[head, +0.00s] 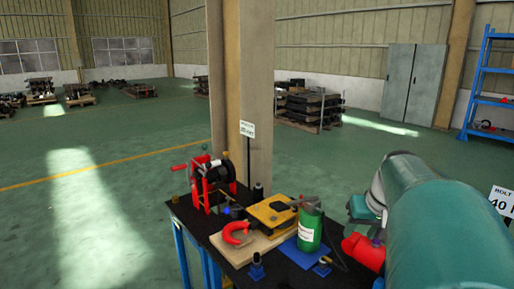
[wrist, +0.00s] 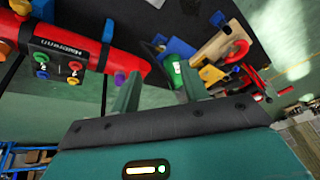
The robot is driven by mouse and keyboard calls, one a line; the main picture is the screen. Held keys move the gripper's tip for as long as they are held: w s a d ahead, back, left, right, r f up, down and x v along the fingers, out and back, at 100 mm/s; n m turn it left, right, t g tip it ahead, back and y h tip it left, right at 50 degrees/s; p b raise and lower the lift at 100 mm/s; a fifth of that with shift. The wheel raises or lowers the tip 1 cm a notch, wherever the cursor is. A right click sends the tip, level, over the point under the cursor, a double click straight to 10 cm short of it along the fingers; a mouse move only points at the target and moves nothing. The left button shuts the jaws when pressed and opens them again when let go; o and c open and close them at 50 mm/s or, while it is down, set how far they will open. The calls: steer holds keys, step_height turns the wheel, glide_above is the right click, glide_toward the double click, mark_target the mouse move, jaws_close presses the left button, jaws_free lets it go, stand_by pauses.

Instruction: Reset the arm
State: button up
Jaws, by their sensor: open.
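My gripper (wrist: 160,80) shows in the wrist view with its two green fingers apart and nothing held between them. Beyond the fingertips is the dark worktable with a green bottle (wrist: 174,72) and a red horseshoe-shaped piece (wrist: 237,50). In the head view my teal arm fills the right side, and my fingers cannot be made out there. The worktable (head: 183,212) stands below and left of the arm.
A red cylinder (wrist: 115,60) with a black panel of coloured knobs lies close to the fingers. A red-framed reel (head: 212,183) and a yellow block (head: 270,212) are on the table. A pillar (head: 242,90) rises behind it. Open green floor (head: 90,215) lies left.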

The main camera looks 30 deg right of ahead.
steer(key=w+a+n, duration=0.1)
steer(key=a+n, duration=0.2)
steer(key=a, duration=1.4)
steer(key=s+a+f+n, duration=0.1)
steer(key=s+a+f, duration=0.1)
steer(key=a, duration=0.5)
steer(key=s+a+f+n+t+y, duration=0.1)
steer(key=s+a, duration=0.3)
steer(key=a, duration=0.4)
steer(key=shift+f+n, duration=0.5)
steer(key=shift+f, duration=0.2)
steer(key=shift+c, duration=1)
steer(key=shift+d, duration=0.15)
